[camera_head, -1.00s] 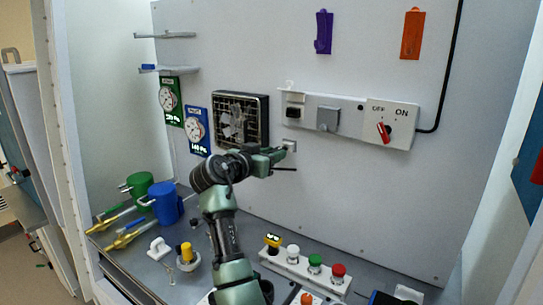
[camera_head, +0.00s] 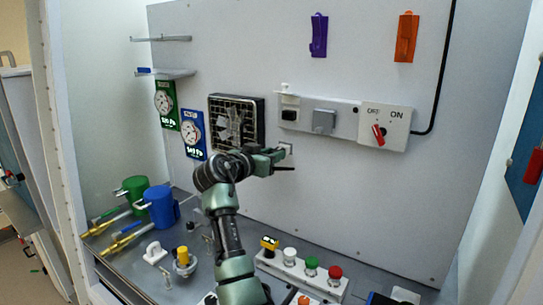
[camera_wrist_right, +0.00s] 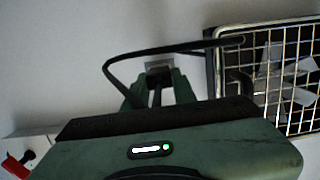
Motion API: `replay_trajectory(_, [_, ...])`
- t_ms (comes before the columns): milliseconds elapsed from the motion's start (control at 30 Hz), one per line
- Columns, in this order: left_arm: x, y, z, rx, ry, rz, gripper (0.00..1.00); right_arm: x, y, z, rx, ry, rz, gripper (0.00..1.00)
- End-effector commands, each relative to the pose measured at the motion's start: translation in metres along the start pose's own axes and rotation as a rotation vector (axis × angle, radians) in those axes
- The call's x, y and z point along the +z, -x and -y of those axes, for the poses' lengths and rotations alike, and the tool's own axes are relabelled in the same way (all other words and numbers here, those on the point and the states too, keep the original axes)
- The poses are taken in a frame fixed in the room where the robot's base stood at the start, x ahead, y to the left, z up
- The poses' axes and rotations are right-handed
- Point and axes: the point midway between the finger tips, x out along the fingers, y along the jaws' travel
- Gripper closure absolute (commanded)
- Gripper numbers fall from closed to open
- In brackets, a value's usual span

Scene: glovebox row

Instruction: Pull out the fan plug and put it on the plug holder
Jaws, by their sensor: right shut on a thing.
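My right gripper (camera_head: 284,155) is at the back wall, just right of and below the fan (camera_head: 237,122). In the right wrist view its fingers (camera_wrist_right: 159,88) are shut on the dark fan plug (camera_wrist_right: 158,77). A black cable (camera_wrist_right: 150,52) loops from beside the fingers toward the fan (camera_wrist_right: 270,80). A small grey wall plate (camera_head: 287,147), apparently the plug holder, is right at the fingertips; it also shows behind the plug (camera_wrist_right: 158,64). I cannot tell how fully the plug sits against it. My left gripper is not in view.
Above right is the socket strip (camera_head: 345,109) with a dark socket (camera_head: 289,114), a grey cover (camera_head: 324,121) and a red-handled switch (camera_head: 378,134). Below are a button box (camera_head: 300,273) and blue (camera_head: 160,206) and green (camera_head: 134,188) cups. The wall right of the gripper is clear.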

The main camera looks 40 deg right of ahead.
Motion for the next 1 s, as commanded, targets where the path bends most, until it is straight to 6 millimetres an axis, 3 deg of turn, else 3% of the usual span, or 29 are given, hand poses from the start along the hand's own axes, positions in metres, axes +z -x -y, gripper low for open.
replay_trajectory(100, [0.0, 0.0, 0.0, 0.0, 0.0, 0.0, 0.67, -0.002, -0.001, -0.001, 0.0, -0.002, -0.005, 1.0])
replay_trajectory(133, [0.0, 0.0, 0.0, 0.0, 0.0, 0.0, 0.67, -0.003, -0.001, -0.001, 0.0, -0.002, -0.005, 0.68])
replay_trajectory(200, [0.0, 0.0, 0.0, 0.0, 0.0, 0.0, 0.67, -0.002, -0.001, -0.001, 0.0, -0.002, -0.005, 0.49])
replay_trajectory(567, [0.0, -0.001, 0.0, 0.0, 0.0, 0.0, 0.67, -0.001, 0.002, 0.0, -0.001, -0.001, -0.003, 0.48])
replay_trajectory(1000, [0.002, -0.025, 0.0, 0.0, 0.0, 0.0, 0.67, 0.001, 0.066, 0.0, -0.002, -0.003, -0.003, 0.48])
